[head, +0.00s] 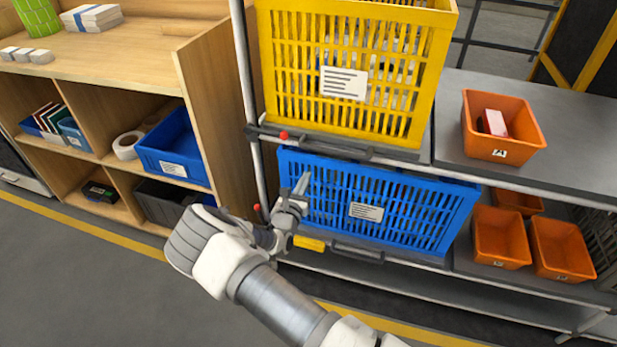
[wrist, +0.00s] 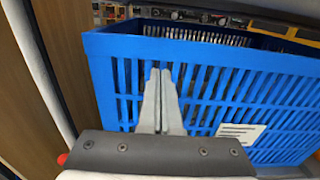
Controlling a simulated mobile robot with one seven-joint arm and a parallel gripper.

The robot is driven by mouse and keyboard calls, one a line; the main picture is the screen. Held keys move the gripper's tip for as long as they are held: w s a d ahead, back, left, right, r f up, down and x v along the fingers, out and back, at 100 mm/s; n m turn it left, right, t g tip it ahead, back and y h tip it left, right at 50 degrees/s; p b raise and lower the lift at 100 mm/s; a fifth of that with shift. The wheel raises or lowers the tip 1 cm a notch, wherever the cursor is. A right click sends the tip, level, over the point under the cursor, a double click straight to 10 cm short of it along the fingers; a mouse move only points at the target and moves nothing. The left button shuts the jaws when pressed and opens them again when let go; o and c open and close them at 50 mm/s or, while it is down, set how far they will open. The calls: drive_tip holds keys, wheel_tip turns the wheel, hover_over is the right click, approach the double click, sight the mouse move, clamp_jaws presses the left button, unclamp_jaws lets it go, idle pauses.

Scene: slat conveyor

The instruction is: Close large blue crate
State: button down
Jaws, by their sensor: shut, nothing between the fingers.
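The large blue crate (head: 412,215) sits on the lower shelf of the rack, under the yellow crate, with slatted walls and a white label on its front. It also fills much of the wrist view (wrist: 210,75), where its top rim and part of its inside show. My gripper (head: 303,184) is at the left part of the crate's front wall. In the wrist view my gripper's fingers (wrist: 160,85) are together and empty, pointing at the slatted front. I cannot tell whether the fingertips touch the wall.
A yellow crate (head: 290,85) stands on the shelf directly above. Orange bins (head: 500,238) stand to the right. A wooden shelf unit (head: 215,90) with a smaller blue bin (head: 172,150) is to the left. A rack post (head: 243,80) runs left of the crates. The floor in front is clear.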

drive_tip(key=p+v, duration=0.2)
drive_tip(key=v, duration=1)
drive_tip(key=s+d+r+m+g+h, duration=0.1)
drive_tip(key=d+r+m+g+h, duration=0.7)
drive_tip(key=d+r+m, duration=0.45)
drive_tip(key=s+d+r+m+g+y, duration=0.3)
drive_tip(key=s+d+r+m+g, duration=0.4)
drive_tip(key=s+d+r+m, duration=0.2)
drive_tip(key=s+r+m+t+y, duration=0.3)
drive_tip(key=s+r+m+y, duration=0.85)
drive_tip(key=s, duration=0.65)
wheel_tip(320, 180, up, 15)
drive_tip(key=h+p, duration=0.2)
drive_tip(key=p, duration=1)
drive_tip(key=shift+a+f, duration=0.2)
drive_tip(key=shift+a, duration=0.2)
drive_tip(key=shift+a, duration=0.1)
